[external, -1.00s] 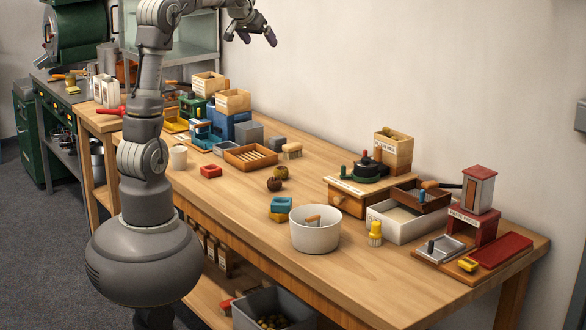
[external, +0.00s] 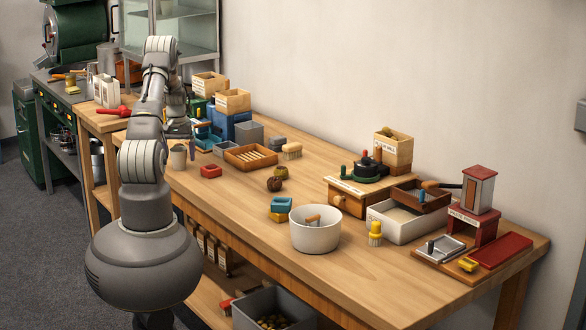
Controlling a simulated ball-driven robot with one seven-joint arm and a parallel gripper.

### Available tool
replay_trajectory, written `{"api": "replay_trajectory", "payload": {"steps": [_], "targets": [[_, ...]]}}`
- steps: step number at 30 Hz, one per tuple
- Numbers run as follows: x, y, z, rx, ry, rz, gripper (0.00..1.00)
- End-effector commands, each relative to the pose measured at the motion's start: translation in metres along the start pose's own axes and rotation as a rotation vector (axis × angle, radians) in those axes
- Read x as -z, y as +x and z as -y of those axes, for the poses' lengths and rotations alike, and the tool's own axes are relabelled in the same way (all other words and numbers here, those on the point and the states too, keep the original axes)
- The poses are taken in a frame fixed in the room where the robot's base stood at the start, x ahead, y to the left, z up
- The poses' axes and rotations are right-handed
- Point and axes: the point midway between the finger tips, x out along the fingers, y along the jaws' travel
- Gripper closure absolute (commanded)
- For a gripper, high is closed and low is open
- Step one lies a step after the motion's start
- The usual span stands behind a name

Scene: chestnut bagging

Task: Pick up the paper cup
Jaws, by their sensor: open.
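The paper cup (external: 178,160) is a small pale beige cup standing upright near the front edge of the wooden table, just right of my arm. My gripper (external: 182,146) is low over this part of the table, pointing down at the cup. It is open, with its fingers around or just above the cup's rim; which of these I cannot tell at this size. A dark finger shows at the cup's right side. My arm hides part of the gripper and the table behind it.
A red block (external: 211,171) lies right of the cup. A wooden slatted tray (external: 250,157), a grey bin (external: 249,133) and a blue box (external: 229,125) stand behind. A large white bucket (external: 315,232) stands farther right. Bare tabletop lies between the red block and the bucket.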

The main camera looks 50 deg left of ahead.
Motion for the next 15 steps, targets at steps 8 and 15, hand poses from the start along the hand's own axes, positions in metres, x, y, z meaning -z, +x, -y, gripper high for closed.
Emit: {"api": "replay_trajectory", "payload": {"steps": [8, 15], "targets": [[0.0003, 0.0149, -0.0002, 0.000, 0.000, -0.001, 0.06], [0.0004, 0.0146, -0.0003, 0.000, 0.000, -0.001, 0.52]]}}
